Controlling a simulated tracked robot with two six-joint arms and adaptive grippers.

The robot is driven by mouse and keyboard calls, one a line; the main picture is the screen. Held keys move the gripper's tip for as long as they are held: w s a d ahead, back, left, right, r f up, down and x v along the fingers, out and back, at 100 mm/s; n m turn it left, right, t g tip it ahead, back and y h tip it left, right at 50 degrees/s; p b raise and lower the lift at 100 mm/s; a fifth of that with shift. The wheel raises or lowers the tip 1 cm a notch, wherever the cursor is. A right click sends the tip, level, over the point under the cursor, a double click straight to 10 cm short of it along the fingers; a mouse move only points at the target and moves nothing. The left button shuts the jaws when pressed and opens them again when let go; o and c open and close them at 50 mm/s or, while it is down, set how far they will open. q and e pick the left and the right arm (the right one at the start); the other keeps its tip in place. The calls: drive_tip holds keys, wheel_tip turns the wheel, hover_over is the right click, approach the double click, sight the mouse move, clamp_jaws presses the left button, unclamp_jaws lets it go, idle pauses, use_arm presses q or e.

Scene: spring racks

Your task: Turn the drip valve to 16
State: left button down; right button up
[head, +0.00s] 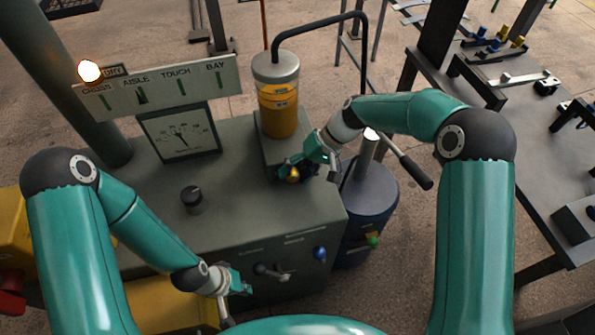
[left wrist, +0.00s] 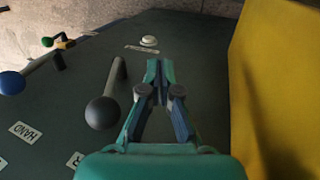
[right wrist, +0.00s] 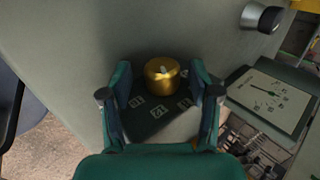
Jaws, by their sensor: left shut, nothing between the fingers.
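The drip valve is a brass knob (right wrist: 162,76) with a pale mark on top, in front of a dark plate (right wrist: 160,121) with small white number labels, too small to read surely. In the head view the knob (head: 293,174) shows at the foot of the amber oil reservoir (head: 279,108). My right gripper (right wrist: 163,82) is open, with one finger on each side of the knob; I cannot tell whether they touch it. In the head view the right gripper (head: 297,170) partly covers the knob. My left gripper (left wrist: 159,68) is shut and empty beside the cabinet front, near a black-knobbed lever (left wrist: 104,112).
The grey cabinet (head: 235,215) carries a black knob (head: 192,198), a dial gauge (head: 182,135) and a sign board (head: 165,85) with a lit lamp (head: 89,71). A dark blue drum (head: 372,195) stands right of it. Racks stand at far right.

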drive_tip(key=v, duration=1.1)
drive_tip(key=shift+d+r, duration=0.3)
